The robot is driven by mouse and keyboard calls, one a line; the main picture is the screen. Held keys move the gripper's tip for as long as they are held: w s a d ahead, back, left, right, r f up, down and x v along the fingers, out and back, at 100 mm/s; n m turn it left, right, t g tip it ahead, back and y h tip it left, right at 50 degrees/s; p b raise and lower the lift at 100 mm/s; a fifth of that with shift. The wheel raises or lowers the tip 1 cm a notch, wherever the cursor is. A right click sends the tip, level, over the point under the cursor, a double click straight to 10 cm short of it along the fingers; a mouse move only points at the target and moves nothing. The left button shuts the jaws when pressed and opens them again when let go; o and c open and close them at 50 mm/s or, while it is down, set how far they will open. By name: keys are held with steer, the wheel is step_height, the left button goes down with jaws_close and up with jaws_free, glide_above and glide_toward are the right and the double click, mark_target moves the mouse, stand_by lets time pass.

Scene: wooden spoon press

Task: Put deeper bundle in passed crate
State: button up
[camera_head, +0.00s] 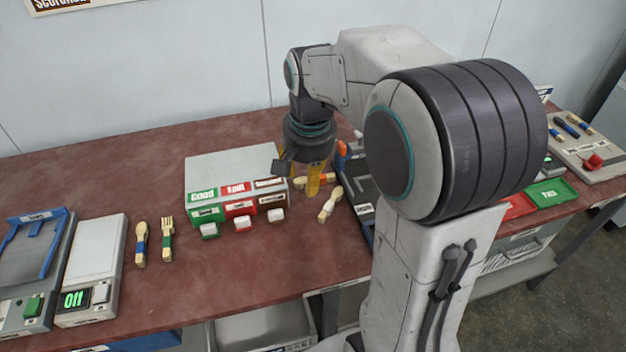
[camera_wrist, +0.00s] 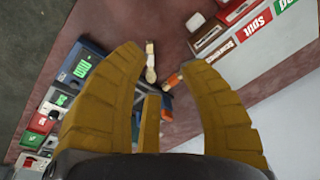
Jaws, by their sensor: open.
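My gripper (camera_head: 315,178) is open, with yellow fingers pointing down over the table right of the sorting box. In the wrist view its spread fingers (camera_wrist: 162,62) have nothing held between them. A pale wooden piece (camera_head: 330,205) lies in front of the fingers and also shows in the wrist view (camera_wrist: 150,63). An orange-banded wooden piece (camera_head: 328,180) lies by the fingertips, partly hidden by them; it also shows in the wrist view (camera_wrist: 173,81). A shallow green tray (camera_head: 547,193) with hard-to-read white lettering stands at the right, beside a red tray (camera_head: 518,206) partly behind my arm.
The grey sorting box (camera_head: 232,170) carries Good, Split and Scorched labels. A blue-banded piece (camera_head: 140,245) and a green-banded fork (camera_head: 167,240) lie left. A scale (camera_head: 92,260) and blue-framed device (camera_head: 38,255) stand far left. A board (camera_head: 590,150) holds several pieces far right.

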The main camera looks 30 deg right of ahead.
steer(key=w+d+f+m+g+p, duration=0.1)
steer(key=w+d+f+m, duration=0.4)
steer(key=w, duration=0.5)
steer(key=m+g+p, duration=0.1)
steer(key=m+p, duration=0.1)
steer(key=m, duration=0.5)
glide_above(325, 177)
steer(key=f, duration=0.9)
steer(key=shift+w+a, duration=0.1)
steer(key=shift+a, duration=0.1)
steer(key=shift+d+f, duration=0.2)
steer(key=shift+f, duration=0.75)
steer(key=shift+f+p, duration=0.45)
steer(key=shift+f, duration=2.65)
steer(key=c, duration=0.7)
jaws_close()
steer(key=shift+r, duration=0.1)
